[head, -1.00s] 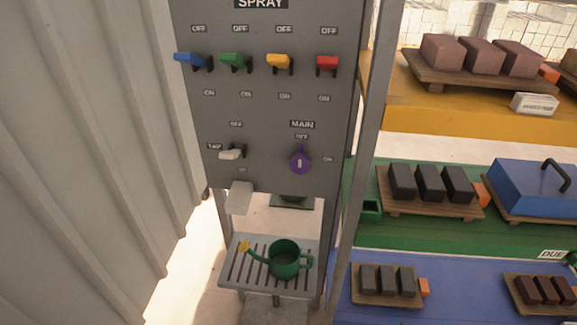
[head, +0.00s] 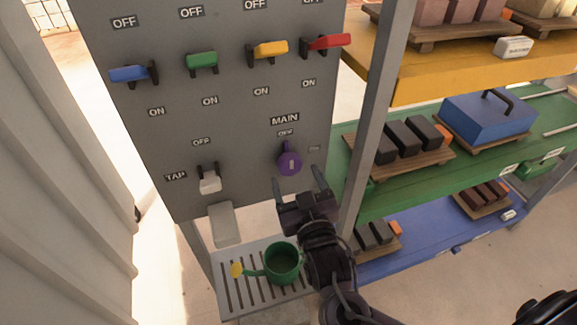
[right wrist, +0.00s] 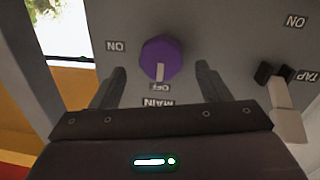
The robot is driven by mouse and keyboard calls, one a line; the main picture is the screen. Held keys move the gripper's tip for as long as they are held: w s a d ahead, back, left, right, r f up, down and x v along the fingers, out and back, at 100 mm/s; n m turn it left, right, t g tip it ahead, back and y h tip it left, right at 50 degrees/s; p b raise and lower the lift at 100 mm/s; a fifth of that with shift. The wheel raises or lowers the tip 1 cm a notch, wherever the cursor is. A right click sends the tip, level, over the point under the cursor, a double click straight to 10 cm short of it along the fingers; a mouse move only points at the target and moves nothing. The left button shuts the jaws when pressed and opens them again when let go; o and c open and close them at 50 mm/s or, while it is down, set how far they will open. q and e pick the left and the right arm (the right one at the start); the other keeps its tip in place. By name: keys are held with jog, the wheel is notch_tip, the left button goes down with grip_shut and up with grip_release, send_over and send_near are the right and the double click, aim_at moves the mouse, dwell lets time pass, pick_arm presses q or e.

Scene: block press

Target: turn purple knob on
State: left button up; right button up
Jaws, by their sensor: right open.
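The round purple knob (head: 289,162) sits on the grey panel under the MAIN label. Its white mark points to the OFF label. It also shows in the right wrist view (right wrist: 160,58), upside down, with an ON label to one side. My right gripper (head: 297,180) is open and empty, just in front of and slightly below the knob in the head view. In the right wrist view its two fingers (right wrist: 160,68) stand apart on either side of the knob, with gaps; whether they reach its depth is hard to tell. My left gripper is not in view.
A white tap lever (head: 209,181) is left of the knob. Blue, green, yellow and red (head: 326,43) levers line the panel above. A green watering can (head: 283,264) stands on the slatted shelf below. A grey post (head: 374,110) and loaded shelves are to the right.

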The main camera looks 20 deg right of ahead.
aim_at(291, 169)
jog(key=w, duration=0.2)
jog(key=shift+w+a, duration=0.1)
jog(key=shift+w, duration=0.75)
jog(key=c, duration=1)
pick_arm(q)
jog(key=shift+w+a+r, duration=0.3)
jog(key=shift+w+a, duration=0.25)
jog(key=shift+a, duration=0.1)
